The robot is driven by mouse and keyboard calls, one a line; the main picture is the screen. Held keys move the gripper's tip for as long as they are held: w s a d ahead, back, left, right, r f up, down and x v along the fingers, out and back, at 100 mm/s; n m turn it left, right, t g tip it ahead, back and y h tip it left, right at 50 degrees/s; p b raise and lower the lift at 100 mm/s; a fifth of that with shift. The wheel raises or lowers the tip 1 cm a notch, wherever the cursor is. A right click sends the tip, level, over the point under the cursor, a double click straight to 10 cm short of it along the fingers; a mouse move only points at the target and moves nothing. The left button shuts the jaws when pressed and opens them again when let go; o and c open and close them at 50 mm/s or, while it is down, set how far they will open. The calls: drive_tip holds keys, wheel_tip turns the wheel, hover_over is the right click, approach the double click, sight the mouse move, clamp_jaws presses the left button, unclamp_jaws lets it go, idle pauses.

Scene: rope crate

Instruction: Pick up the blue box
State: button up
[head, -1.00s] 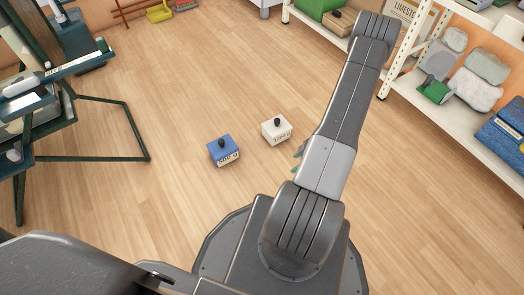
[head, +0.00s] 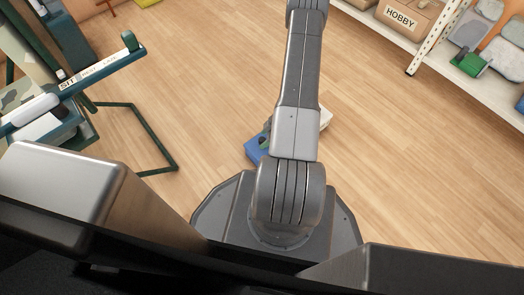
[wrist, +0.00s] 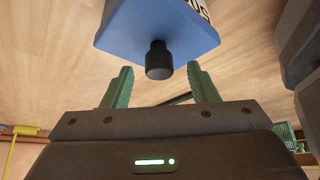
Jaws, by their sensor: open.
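The blue box (head: 254,153) is on the wooden floor in the head view, partly hidden behind my arm. It also shows in the wrist view (wrist: 165,22), with a black knob on top and dark lettering on a white face. My gripper (wrist: 160,68) shows two green fingers spread apart and empty. The knob lies in the picture between the fingertips, with gaps on both sides and no visible contact. In the head view the gripper is mostly hidden behind my arm.
A white box (head: 325,118) stands beside the blue box, mostly hidden by my arm. A dark green metal frame (head: 150,135) is at left. A white shelf with a HOBBY carton (head: 402,14) is at upper right. Floor at right is clear.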

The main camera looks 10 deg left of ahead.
drive_tip(key=x, duration=0.2)
drive_tip(key=shift+a+f+b, duration=0.15)
drive_tip(key=shift+f+b, duration=0.2)
drive_tip(key=shift+b, duration=0.05)
drive_tip(key=shift+c, duration=0.4)
drive_tip(key=shift+r, duration=0.1)
clamp_jaws()
